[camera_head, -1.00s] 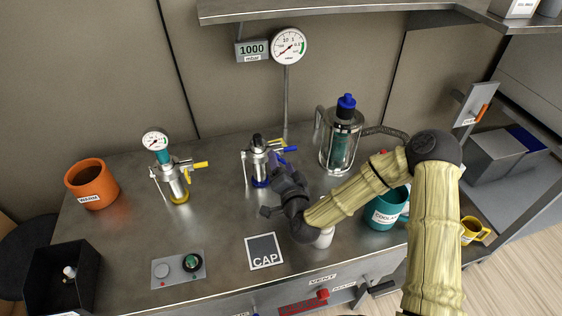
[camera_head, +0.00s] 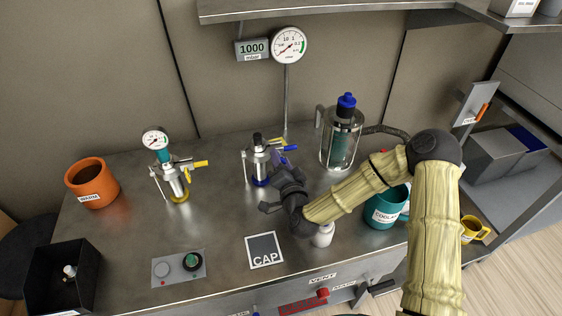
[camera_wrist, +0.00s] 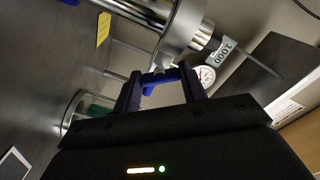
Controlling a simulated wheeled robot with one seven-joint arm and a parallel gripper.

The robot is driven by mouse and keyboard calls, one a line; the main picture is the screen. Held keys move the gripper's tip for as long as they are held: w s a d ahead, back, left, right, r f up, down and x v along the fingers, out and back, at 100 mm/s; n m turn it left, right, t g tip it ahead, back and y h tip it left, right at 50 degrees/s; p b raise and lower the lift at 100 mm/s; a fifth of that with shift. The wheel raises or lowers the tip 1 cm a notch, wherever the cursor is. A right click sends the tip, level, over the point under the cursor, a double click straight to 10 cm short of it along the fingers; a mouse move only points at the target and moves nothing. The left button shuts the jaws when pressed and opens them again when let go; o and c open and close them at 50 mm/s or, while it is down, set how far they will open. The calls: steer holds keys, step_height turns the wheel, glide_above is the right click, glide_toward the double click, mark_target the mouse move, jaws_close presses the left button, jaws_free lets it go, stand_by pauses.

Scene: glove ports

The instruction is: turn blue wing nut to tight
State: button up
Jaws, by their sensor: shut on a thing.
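The blue wing nut (camera_wrist: 160,76) lies between the fingertips of my gripper (camera_wrist: 160,85) in the wrist view, and the jaws are shut on it. It sits beside the steel body of the middle fitting (camera_wrist: 184,28). In the head view this fitting (camera_head: 257,165) stands upright on the steel bench, with a dark top and a blue band at its base. My gripper (camera_head: 284,172) reaches its right side there and mostly hides the wing nut.
A similar fitting with a gauge (camera_head: 175,180) stands to the left. A glass vessel with a blue cap (camera_head: 340,138) stands to the right. A white jar (camera_head: 323,236) and teal mug (camera_head: 383,212) stand below my arm. The bench front holds a CAP plate (camera_head: 264,251).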

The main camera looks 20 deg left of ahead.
steer(key=shift+m+b, duration=0.6)
steer(key=shift+m, duration=2.4)
steer(key=o, duration=1)
